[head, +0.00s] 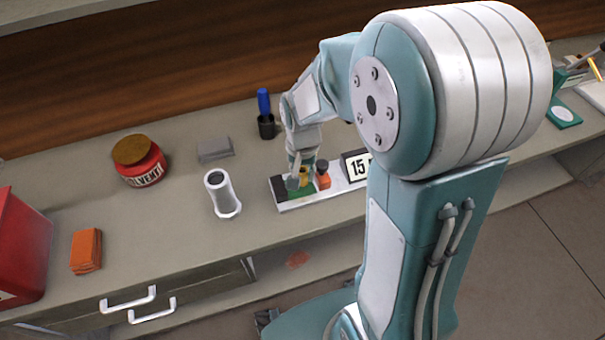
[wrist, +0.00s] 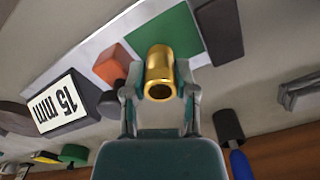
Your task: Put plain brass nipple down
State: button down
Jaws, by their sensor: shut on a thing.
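The plain brass nipple (wrist: 160,72) is a short, shiny gold tube between my fingertips in the wrist view. My gripper (wrist: 159,88) is shut on it, one finger on each side. In the head view my gripper (head: 300,180) is over the near left part of a white board (head: 292,206), and only a little of the brass nipple (head: 304,174) shows. The board has a green patch (head: 296,193), which also shows beyond the nipple in the wrist view (wrist: 168,36). I cannot tell whether the nipple touches the patch.
An orange block (head: 323,180) and a "15 mm" sign (head: 356,164) stand right of my gripper. A grey flanged tube (head: 222,195) stands to the left. A dark cup with a blue-handled tool (head: 265,115) is behind. A red solvent jar (head: 140,162) is farther left.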

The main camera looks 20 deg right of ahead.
jog(key=shift+a+f, duration=0.2)
jog(key=shift+f, duration=0.3)
jog(key=shift+a+f, duration=0.1)
jog(key=shift+a, duration=0.25)
jog(key=shift+d, duration=0.15)
jog(key=c, duration=0.7)
grip_release()
jog(key=shift+d+f, duration=0.15)
jog(key=shift+d, duration=0.1)
